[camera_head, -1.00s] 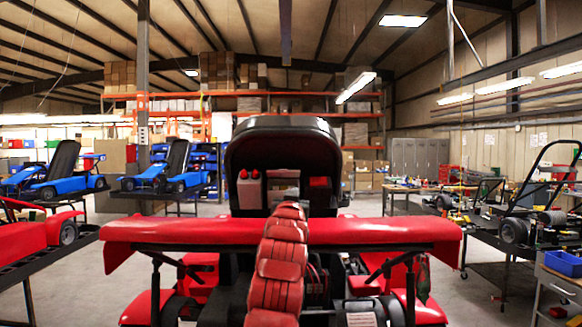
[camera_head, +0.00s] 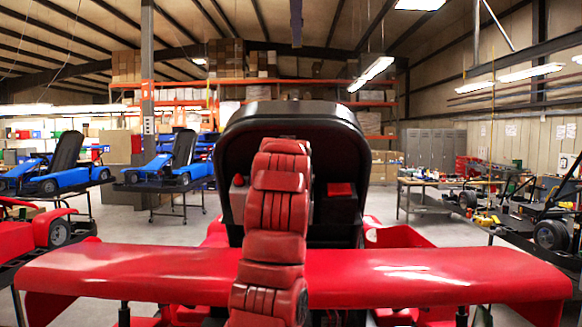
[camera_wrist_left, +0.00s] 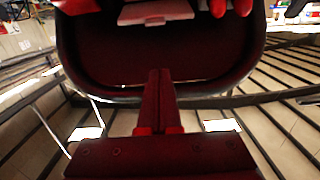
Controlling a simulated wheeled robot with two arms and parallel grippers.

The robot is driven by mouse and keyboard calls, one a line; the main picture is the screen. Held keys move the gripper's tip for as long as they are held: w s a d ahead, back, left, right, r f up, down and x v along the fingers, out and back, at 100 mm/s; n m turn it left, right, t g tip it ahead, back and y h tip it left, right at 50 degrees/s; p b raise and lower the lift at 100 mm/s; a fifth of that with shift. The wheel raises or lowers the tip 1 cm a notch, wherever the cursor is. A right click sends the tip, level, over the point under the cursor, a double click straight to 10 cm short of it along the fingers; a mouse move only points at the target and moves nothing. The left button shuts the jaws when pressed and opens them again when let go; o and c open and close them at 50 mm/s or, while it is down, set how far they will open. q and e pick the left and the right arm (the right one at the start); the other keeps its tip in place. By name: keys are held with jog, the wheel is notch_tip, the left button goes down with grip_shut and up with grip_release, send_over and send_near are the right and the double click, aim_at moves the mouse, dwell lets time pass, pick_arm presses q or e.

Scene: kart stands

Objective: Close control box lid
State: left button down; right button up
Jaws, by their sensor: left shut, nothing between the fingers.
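The control box lid (camera_head: 290,112) is a black, rounded panel with a raised rim. It stands upright and open above the red kart in the head view. Its dark inner face (camera_wrist_left: 155,50) faces the left wrist camera, which sees it upside down. Below the lid are a red part (camera_head: 340,190) and a pale panel (camera_wrist_left: 155,11). My red left arm rises in front of the lid and hides its middle. My left gripper (camera_wrist_left: 158,75) is shut and empty, in front of the lid's inner face; contact cannot be told. My right gripper is not in view.
A wide red wing (camera_head: 400,275) spans the kart between me and the box. Blue karts (camera_head: 60,168) on stands are at the left, and a workbench (camera_head: 425,185) is at the right. Grey floor lies free on both sides behind the kart.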

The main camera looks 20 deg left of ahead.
pick_arm(q)
jog(key=p+x, duration=0.5)
jog(key=x, duration=0.1)
jog(key=p+x, duration=0.3)
jog(key=shift+w+a+r+p, duration=0.1)
jog(key=shift+w+r+p, duration=0.2)
jog(key=shift+w+r, duration=0.1)
jog(key=shift+s+d+f+b, duration=0.25)
jog(key=shift+f+b, duration=0.3)
jog(key=shift+b, duration=0.2)
jog(key=shift+s+f, duration=0.4)
jog(key=shift+f, duration=0.45)
jog(key=shift+s+f, duration=0.35)
jog(key=shift+f, duration=0.5)
